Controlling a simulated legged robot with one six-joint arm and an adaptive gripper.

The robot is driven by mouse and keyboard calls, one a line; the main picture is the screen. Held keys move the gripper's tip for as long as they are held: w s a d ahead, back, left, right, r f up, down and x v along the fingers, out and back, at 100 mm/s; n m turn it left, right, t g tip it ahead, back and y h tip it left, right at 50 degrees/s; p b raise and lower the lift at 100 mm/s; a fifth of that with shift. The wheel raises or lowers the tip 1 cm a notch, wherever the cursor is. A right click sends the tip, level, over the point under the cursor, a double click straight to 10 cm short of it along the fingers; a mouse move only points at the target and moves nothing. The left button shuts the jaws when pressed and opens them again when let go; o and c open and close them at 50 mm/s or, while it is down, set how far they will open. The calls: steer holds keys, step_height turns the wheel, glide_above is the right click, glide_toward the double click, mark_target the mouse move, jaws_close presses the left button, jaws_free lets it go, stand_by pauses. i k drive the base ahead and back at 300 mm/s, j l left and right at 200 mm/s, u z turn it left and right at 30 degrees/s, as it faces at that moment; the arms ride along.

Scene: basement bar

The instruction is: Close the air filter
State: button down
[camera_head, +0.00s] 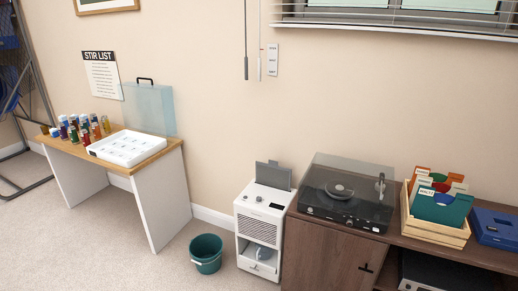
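A white box-shaped appliance (250,221) stands on the floor against the wall, between the desk and the wooden cabinet. It is the likely air filter unit, though I cannot tell for certain which part the task names. A grey flap or panel (273,175) stands tilted up at the back of its top. Its front has a grille (262,231) and a lower opening with a whitish part (261,266) in it; whether that part is fully seated I cannot tell. My gripper is not in view.
A green bucket (206,255) stands on the carpet left of the appliance. A wooden cabinet (326,250) with a turntable (345,194) and a crate of records (434,231) is close on its right. A desk (163,155) with bottles stands farther left. Carpet before the desk is clear.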

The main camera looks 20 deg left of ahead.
mark_target(271, 175)
steer(key=i+j, duration=0.2)
steer(key=j, duration=0.2)
steer(key=i+j, duration=0.25)
steer(key=j, duration=0.15)
steer(key=i+j, duration=0.2)
steer(key=j, duration=0.2)
steer(key=i+j, duration=0.25)
steer(key=j, duration=0.15)
steer(key=i+j, duration=0.2)
steer(key=j, duration=0.2)
steer(key=i+j, duration=0.25)
steer(key=j, duration=0.15)
steer(key=i+j, duration=0.2)
steer(key=j, duration=0.2)
steer(key=i+j, duration=0.25)
steer(key=j, duration=0.15)
